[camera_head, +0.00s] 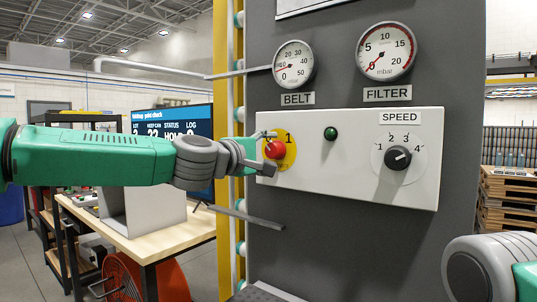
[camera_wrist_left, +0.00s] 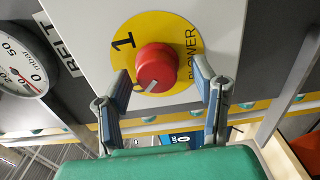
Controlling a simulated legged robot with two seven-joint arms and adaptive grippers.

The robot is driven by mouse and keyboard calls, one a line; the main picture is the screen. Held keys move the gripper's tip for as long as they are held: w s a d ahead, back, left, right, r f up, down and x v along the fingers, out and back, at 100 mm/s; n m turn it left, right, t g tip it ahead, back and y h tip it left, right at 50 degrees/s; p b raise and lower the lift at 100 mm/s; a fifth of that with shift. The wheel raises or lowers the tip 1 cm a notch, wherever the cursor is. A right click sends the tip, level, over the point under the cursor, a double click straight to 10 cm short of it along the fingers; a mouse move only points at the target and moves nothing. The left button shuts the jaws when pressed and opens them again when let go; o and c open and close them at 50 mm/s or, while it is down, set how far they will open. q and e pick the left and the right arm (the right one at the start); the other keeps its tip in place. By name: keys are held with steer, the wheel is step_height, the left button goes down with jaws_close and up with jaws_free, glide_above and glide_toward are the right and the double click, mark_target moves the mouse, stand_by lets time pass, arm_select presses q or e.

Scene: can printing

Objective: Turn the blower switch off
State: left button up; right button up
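The blower switch is a red round knob (camera_head: 275,150) on a yellow disc (camera_head: 290,153) at the left end of a white panel. In the left wrist view the knob (camera_wrist_left: 157,68) has a white mark near its lower edge, and the disc (camera_wrist_left: 190,40) reads "1" and "BLOWER". The "0" is mostly hidden. My left gripper (camera_head: 266,153) is at the knob. In the left wrist view its two fingers (camera_wrist_left: 161,75) stand apart on either side of the knob, with gaps showing; no grip shows. My right arm shows at the lower right, its gripper out of view.
The white panel (camera_head: 350,188) also carries a green lamp (camera_head: 331,133) and a black speed knob (camera_head: 398,158). Two gauges, belt (camera_head: 293,64) and filter (camera_head: 386,50), sit above it. A bench (camera_head: 150,245) with a screen stands behind my left arm.

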arm_select(q)
steer(key=shift+s+a+r, duration=0.1)
steer(key=shift+s+a, duration=0.1)
steer(key=shift+s, duration=0.3)
steer(key=v, duration=1.1)
steer(key=shift+w+a+f, duration=0.2)
steer(key=shift+f, duration=0.05)
steer(key=shift+d, duration=0.15)
